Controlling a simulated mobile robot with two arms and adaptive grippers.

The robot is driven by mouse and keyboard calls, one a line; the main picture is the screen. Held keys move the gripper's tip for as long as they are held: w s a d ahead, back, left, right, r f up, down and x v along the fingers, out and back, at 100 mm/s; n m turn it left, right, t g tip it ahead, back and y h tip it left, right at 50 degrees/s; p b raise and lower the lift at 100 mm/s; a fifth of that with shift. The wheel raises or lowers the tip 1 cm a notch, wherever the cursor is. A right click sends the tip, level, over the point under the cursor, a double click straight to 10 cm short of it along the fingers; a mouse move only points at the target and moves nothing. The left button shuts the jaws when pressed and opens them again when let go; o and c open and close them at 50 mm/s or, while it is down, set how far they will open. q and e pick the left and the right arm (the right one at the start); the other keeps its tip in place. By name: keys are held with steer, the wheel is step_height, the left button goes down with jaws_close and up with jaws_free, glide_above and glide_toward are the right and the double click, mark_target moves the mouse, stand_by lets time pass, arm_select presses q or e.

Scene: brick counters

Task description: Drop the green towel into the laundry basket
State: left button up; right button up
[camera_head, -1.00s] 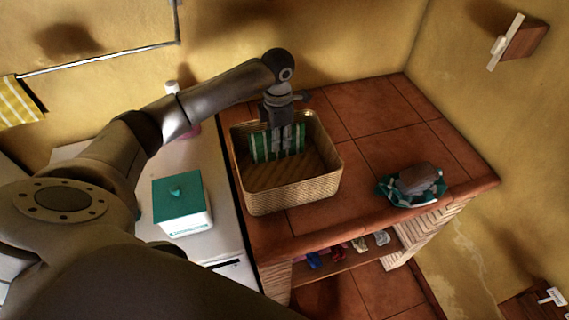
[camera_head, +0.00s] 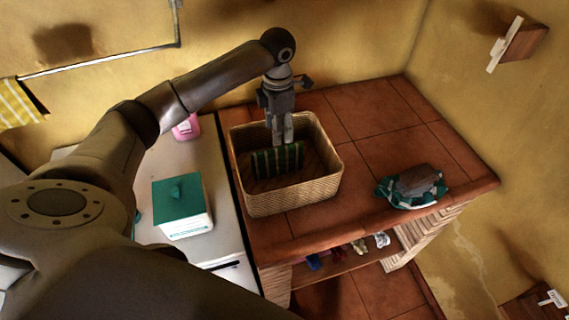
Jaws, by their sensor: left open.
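The laundry basket (camera_head: 290,197) is a woven tan basket on the tiled counter. The green towel (camera_head: 277,161), with green and pale stripes, lies inside it towards the back. My left gripper (camera_head: 284,142) is above the towel, at the back part of the basket opening, with its fingers pointing down. It is open, and the towel is below its fingertips. My right gripper does not show.
A white box with a teal lid (camera_head: 181,206) and a pink bottle (camera_head: 186,128) stand on the white surface at left. The counter behind the dish is clear.

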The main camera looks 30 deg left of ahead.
arm_select(q)
step_height(320, 180, up, 7)
stand_by(0.3)
stand_by(0.4)
